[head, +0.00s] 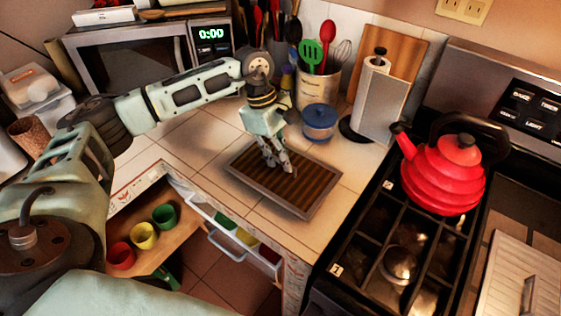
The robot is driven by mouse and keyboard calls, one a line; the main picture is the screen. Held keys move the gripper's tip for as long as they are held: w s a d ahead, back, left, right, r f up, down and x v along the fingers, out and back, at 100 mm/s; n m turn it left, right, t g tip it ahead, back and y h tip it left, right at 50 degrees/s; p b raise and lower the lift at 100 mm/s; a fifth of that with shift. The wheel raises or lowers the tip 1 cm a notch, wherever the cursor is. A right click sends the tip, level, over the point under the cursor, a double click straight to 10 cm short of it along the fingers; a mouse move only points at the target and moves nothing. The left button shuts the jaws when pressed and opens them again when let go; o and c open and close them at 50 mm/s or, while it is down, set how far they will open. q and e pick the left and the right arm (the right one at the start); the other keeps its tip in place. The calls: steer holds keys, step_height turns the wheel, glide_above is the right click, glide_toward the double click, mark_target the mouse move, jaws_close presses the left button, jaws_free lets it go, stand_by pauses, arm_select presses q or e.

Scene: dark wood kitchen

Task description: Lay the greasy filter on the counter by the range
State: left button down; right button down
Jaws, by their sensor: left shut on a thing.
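The greasy filter (310,186) is a flat rectangular panel with a metal frame and brown ribbed face. It lies on, or just above, the tiled counter (318,236) left of the range (375,235); I cannot tell whether its whole underside touches. My left gripper (280,165) points down at the filter's upper left part and is shut on it. The fingers cover the spot where they hold it. My right gripper is not in view.
A blue lidded pot (319,123), a utensil crock (317,88) and a paper towel roll (371,100) stand behind the filter. A red kettle (443,176) sits on the range. Below the counter, an open drawer (228,245) and coloured cups (144,236) show. A microwave (135,60) stands at the back left.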

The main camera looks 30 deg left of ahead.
mark_target(278, 159)
arm_select(q)
step_height(278, 159, down, 2)
steer(key=shift+f+p, duration=0.15)
steer(key=shift+p, duration=0.25)
steer(key=shift+f, duration=0.3)
steer(key=shift+f, duration=0.1)
steer(key=shift+f, duration=0.15)
steer(key=c, duration=1.9)
jaws_free()
steer(key=shift+r, duration=0.2)
